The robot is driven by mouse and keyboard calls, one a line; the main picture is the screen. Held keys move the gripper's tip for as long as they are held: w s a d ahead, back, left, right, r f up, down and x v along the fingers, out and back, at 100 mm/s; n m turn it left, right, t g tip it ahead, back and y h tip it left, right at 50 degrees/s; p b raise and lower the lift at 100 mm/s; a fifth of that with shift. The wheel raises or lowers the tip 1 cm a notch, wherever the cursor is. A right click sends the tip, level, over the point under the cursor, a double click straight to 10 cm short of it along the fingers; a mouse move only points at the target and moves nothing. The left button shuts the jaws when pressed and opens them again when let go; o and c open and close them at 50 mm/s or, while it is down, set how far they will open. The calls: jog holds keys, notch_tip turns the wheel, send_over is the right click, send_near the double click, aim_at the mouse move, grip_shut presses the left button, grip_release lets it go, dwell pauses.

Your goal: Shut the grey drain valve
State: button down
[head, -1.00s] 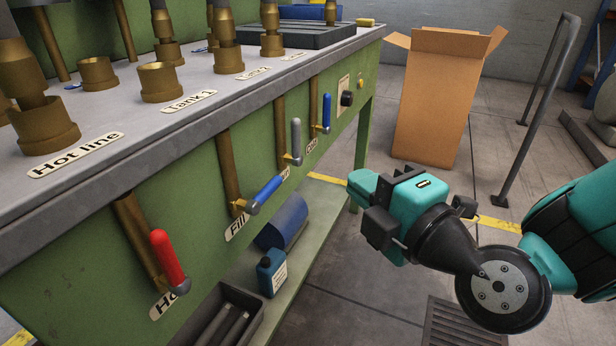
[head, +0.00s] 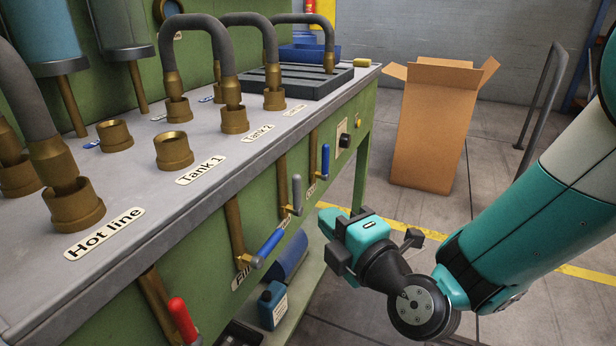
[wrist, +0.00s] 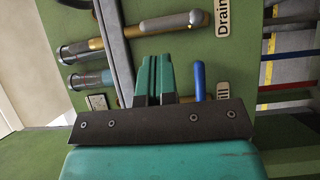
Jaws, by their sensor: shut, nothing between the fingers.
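The grey drain valve handle (head: 297,193) is on the green front of the bench, upright along its brass pipe (head: 283,180). In the wrist view, which is turned sideways, the grey handle (wrist: 180,22) lies in line with its pipe beside the Drain label (wrist: 222,18). My gripper (head: 330,217) is to the right of the handle in the head view, apart from it. In the wrist view my gripper's teal fingers (wrist: 153,68) are together and empty, with the grey handle beyond their tips.
The blue fill handle (head: 268,247) sticks out across its pipe, close to my gripper's left; it also shows in the wrist view (wrist: 199,80). A farther blue handle (head: 326,160) is upright. A red handle (head: 183,320) is nearer. A cardboard box (head: 432,130) stands behind on open floor.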

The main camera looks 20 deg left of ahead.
aim_at(300, 190)
jog(key=p+x, duration=0.2)
jog(key=p, duration=0.1)
jog(key=p+x, duration=0.1)
jog(key=p, duration=0.2)
jog(key=p+x, duration=0.2)
jog(key=p, duration=0.1)
jog(key=shift+w+a+r, duration=0.2)
jog(key=shift+a+r, duration=0.05)
jog(key=shift+r, duration=0.1)
jog(key=shift+w+a+f+p, duration=0.15)
jog(key=shift+w+a+p, duration=0.25)
jog(key=shift+p, duration=0.65)
jog(key=shift+w+a+f+p, duration=0.2)
jog(key=shift+a+p, duration=0.1)
jog(key=shift+p, duration=0.2)
jog(key=shift+r+p, duration=0.15)
jog(key=shift+p, duration=0.4)
